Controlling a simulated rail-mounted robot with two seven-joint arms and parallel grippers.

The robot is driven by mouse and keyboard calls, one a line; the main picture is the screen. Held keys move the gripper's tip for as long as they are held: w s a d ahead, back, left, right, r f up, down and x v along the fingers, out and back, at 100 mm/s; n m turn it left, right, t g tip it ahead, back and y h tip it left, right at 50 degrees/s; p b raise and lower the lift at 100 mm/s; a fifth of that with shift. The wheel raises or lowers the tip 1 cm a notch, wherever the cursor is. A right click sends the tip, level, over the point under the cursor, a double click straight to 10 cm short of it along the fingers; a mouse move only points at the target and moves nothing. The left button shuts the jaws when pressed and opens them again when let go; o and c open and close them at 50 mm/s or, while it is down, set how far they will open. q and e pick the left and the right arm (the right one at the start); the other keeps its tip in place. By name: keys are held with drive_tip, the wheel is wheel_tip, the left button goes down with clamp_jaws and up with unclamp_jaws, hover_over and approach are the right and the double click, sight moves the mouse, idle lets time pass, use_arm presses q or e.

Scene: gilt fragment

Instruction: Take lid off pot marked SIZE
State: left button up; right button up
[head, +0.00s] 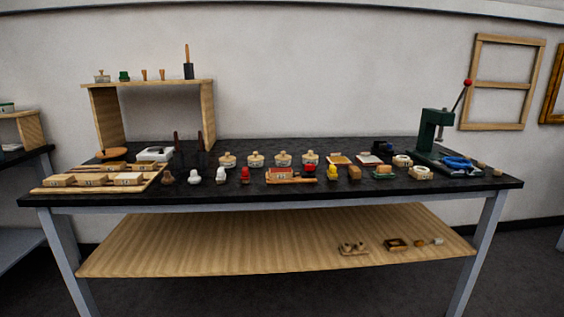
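Several small pale lidded pots stand in a row near the middle of the black worktop (330,200). From the left they are a first pot (228,161), a second pot (256,161), a third pot (283,161) and a fourth pot (310,160). Each seems to have a lid with a knob on it. Marks on their fronts are too small to read, so I cannot tell which one says SIZE. A red-topped object partly covers the fourth pot's lower front. Neither of my grippers is in view.
In front of the pots are small bottles, a red block on a wooden board (291,180) and a yellow-topped item (332,171). Wooden trays (100,180) fill the left end. A green press (432,128) stands at the right. A wooden shelf unit (152,84) stands at back left.

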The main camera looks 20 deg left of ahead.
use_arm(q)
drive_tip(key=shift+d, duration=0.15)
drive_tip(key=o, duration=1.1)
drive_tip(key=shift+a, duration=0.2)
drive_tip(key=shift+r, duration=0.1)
